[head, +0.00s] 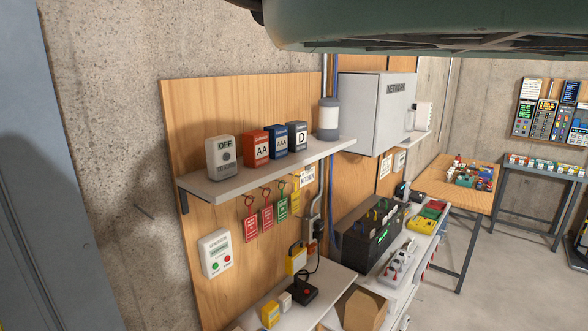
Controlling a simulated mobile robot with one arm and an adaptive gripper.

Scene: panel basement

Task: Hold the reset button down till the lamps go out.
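A white wall unit (215,253) is fixed low on the wooden board at the left. It has a small greenish display, and a red and a green round spot near its bottom. I cannot tell which is a button or lamp. A black box with a red round top (303,291) sits on the lower shelf; its label is not readable. No part is clearly labelled reset. My gripper is not in view.
The upper shelf (215,190) also holds battery boxes (255,148) and a grey-white canister (328,119). Coloured tags (267,218) hang below it. A grey cabinet (375,110), a black case (368,235) and a cardboard box (365,309) are further right.

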